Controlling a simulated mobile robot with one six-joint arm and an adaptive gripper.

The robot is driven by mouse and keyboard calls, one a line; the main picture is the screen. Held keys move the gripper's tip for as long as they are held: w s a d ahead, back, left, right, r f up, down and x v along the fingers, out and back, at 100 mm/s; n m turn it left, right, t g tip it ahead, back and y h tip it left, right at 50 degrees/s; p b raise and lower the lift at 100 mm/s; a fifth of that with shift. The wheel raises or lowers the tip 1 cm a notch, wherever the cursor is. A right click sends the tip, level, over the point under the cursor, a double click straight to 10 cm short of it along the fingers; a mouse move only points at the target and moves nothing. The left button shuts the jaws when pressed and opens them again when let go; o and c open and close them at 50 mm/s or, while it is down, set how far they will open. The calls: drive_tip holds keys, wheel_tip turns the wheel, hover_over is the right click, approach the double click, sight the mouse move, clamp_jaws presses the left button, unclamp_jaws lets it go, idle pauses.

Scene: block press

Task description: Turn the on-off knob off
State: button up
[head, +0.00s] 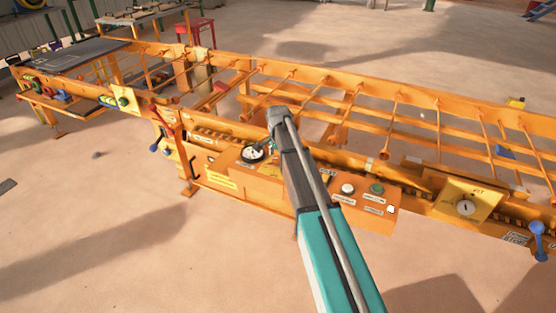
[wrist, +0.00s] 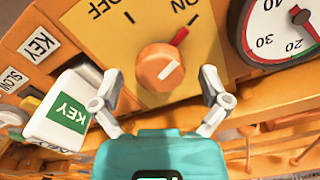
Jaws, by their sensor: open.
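The orange on-off knob (wrist: 158,68) sits on a yellow panel (wrist: 98,48) in the wrist view. The panel reads OFF at upper left and ON at upper right. My gripper (wrist: 162,85) is open, with one finger to the left and one to the right of the knob. Neither finger visibly grips it. In the head view my arm reaches over the orange machine (head: 262,188), and I cannot make out the knob there.
A gauge (wrist: 285,28) with a red needle lies right of the knob.

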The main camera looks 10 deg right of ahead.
drive_tip(key=shift+c, duration=0.3)
drive_tip(key=c, duration=1.1)
drive_tip(key=shift+a, duration=0.1)
drive_tip(key=shift+n, duration=0.5)
drive_tip(key=n, duration=0.2)
drive_tip(key=shift+n, duration=0.4)
drive_tip(key=n, duration=0.3)
drive_tip(key=shift+n, duration=0.3)
drive_tip(key=n, duration=0.3)
drive_tip(key=shift+n, duration=1.8)
